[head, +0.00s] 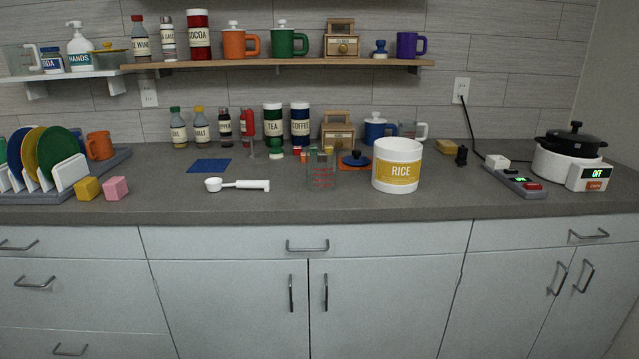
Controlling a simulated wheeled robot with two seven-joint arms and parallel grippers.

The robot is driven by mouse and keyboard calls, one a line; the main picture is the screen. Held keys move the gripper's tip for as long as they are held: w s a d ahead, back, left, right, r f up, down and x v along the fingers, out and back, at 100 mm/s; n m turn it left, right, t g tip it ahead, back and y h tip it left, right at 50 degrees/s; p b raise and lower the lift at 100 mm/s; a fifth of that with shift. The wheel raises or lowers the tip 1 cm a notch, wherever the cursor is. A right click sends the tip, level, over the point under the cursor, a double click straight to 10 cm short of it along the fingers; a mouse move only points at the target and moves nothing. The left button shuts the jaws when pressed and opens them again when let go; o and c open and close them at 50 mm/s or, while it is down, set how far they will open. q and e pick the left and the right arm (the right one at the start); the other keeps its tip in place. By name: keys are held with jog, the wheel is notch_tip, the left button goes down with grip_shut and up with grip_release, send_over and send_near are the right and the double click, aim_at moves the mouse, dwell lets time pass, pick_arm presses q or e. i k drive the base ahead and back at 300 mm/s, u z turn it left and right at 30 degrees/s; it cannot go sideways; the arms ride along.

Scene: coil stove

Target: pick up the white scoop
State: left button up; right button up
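The white scoop (240,185) lies flat on the grey countertop (280,206), left of the middle. Its round bowl points left and its thick handle points right. It lies in the open, with a clear gap to the things around it. Neither of my grippers shows in the head view.
A clear measuring cup (321,172) and a white rice tub (397,166) stand right of the scoop. A blue mat (209,165) lies behind it. Yellow (88,188) and pink (115,188) blocks sit left. The counter's front strip is clear.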

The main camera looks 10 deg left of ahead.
aim_at(214, 185)
jog(key=z, duration=0.55)
jog(key=i, duration=1)
jog(key=u, duration=1.45)
